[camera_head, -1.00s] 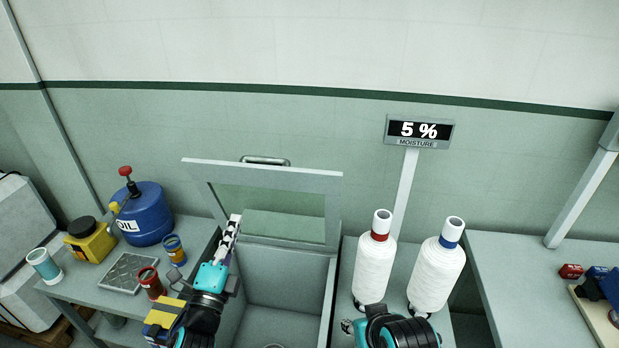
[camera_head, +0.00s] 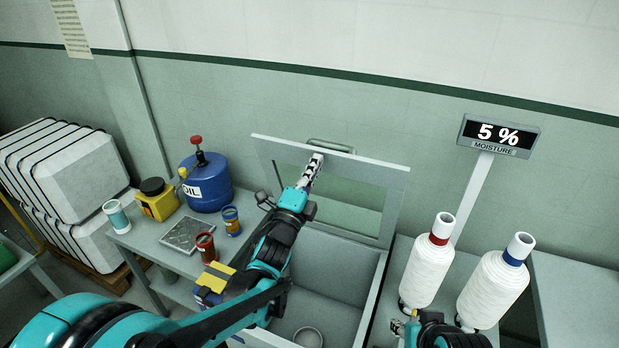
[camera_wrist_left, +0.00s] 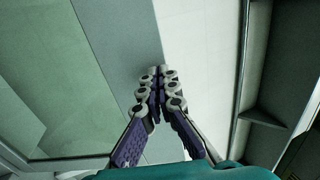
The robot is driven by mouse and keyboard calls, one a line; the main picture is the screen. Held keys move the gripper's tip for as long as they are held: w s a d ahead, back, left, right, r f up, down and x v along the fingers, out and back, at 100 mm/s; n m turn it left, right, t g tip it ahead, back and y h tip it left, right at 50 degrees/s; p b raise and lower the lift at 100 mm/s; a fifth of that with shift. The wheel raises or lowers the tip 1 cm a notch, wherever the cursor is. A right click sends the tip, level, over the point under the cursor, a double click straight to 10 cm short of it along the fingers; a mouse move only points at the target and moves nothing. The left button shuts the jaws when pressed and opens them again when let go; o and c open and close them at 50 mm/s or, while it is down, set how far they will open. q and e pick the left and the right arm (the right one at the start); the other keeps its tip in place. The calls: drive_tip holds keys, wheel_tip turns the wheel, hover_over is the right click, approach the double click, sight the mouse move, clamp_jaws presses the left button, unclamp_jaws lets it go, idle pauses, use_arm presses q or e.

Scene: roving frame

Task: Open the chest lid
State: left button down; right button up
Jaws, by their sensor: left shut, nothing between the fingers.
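The chest (camera_head: 336,268) is a grey open box below the middle of the head view. Its framed lid (camera_head: 398,205) with a see-through pane stands raised at the back, with a bar handle (camera_head: 331,145) at its top edge. My left gripper (camera_head: 317,160) is shut and empty in front of the lid's upper part; whether it touches the lid I cannot tell. Its closed fingers also show in the left wrist view (camera_wrist_left: 158,85). My right arm shows only in part at the bottom right; its fingers are unclear.
A round item (camera_head: 308,337) lies inside the chest. A side table at left holds a blue oil can (camera_head: 207,185), a yellow can (camera_head: 158,203) and small jars. Two white thread cones (camera_head: 428,270) and a moisture sign (camera_head: 497,137) stand to the right.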

use_arm(q)
drive_tip(key=shift+w+r, duration=0.1)
drive_tip(key=shift+w, duration=0.1)
drive_tip(key=shift+g, duration=0.4)
drive_tip(key=p+x, duration=0.1)
drive_tip(key=x, duration=0.2)
drive_tip(key=r+p+x, duration=0.1)
drive_tip(key=x, duration=0.3)
drive_tip(key=shift+r, duration=0.1)
drive_tip(key=x, duration=0.3)
drive_tip(key=f+x, duration=0.1)
drive_tip(key=x, duration=0.1)
drive_tip(key=shift+w+p, duration=0.15)
drive_tip(key=shift+p, duration=0.15)
